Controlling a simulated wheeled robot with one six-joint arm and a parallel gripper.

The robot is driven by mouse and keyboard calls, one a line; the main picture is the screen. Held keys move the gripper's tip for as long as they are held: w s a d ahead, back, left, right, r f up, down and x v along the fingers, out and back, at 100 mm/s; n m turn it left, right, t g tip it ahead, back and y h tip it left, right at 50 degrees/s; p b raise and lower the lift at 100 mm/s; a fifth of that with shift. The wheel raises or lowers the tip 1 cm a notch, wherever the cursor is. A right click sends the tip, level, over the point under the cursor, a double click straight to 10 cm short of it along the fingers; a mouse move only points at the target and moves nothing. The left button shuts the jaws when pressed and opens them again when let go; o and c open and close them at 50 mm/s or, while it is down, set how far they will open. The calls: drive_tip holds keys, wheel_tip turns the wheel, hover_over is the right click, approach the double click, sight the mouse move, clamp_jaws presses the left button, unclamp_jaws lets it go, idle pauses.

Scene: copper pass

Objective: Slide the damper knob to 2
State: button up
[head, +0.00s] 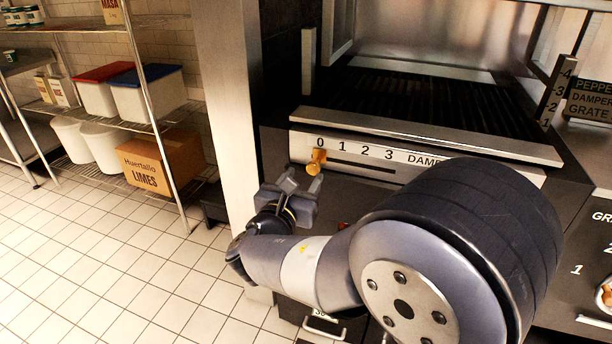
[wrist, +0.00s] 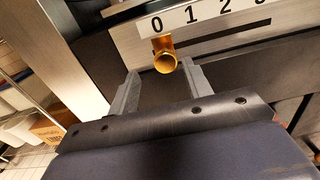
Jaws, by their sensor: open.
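The damper knob (head: 316,162) is a small brass-coloured cylinder on the front panel of the grill. It stands under the 0 of the scale (head: 362,152), at the left end of a dark slot that runs right below 1, 2 and 3. In the wrist view the knob (wrist: 165,58) faces me, below the 0 and slightly left of the 1. My gripper (head: 302,184) is open just in front of and below the knob. In the wrist view its two fingers (wrist: 160,82) point up on either side of the knob's lower end; I cannot tell whether either touches it.
The grill's grate (head: 410,98) lies above the panel. A wire shelf with bins and a limes box (head: 160,163) stands at the left. The tiled floor (head: 110,260) there is clear.

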sight(314, 167)
drive_tip(key=shift+x, duration=1.35)
drive_tip(key=shift+c, duration=0.4)
drive_tip(key=shift+s+a+r, duration=0.1)
drive_tip(key=shift+a, duration=0.05)
clamp_jaws()
